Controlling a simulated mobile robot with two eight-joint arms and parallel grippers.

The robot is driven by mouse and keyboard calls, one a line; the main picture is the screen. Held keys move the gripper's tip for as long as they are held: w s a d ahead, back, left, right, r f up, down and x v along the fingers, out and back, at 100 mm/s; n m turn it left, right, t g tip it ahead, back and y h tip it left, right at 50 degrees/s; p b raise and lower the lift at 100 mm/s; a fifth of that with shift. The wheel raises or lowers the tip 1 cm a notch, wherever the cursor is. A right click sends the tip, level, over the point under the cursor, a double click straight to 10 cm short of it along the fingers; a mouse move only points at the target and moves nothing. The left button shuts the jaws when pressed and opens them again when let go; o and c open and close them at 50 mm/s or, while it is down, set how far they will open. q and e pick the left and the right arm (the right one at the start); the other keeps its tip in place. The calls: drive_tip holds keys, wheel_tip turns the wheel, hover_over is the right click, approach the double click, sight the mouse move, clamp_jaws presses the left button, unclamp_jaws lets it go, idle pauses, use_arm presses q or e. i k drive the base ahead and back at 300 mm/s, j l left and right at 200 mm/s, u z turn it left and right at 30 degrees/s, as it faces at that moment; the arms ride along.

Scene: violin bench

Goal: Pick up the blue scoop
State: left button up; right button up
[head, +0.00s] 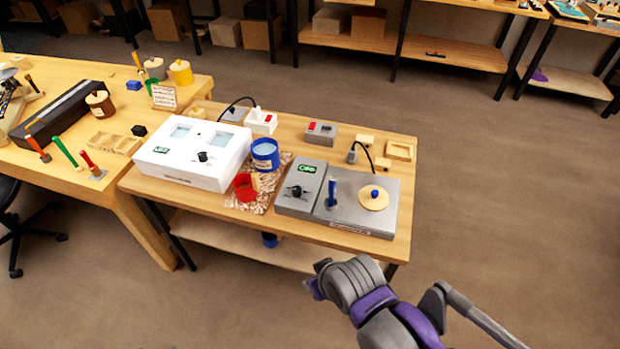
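I cannot tell for certain which item is the blue scoop. A small blue item (270,239) sits on the lower shelf under the middle bench, partly hidden by the bench top. An upright blue handle (332,191) stands on the left part of the grey hotplate unit (347,218); its lower end is too small to make out. A red cup-like item (245,188) lies on the patterned cloth (263,203). Purple and grey links of one of my arms show at the bottom right, apart from the bench. No gripper fingers show.
A blue jar (265,153) stands behind the red item. A white box with a knob (193,153) fills the bench's left part. A grey box with a green display (301,189) stands beside the hotplate unit. A left bench (60,170) holds handled tools. The floor at right is clear.

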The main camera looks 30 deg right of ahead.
sight(332, 203)
drive_tip(key=z, duration=1.25)
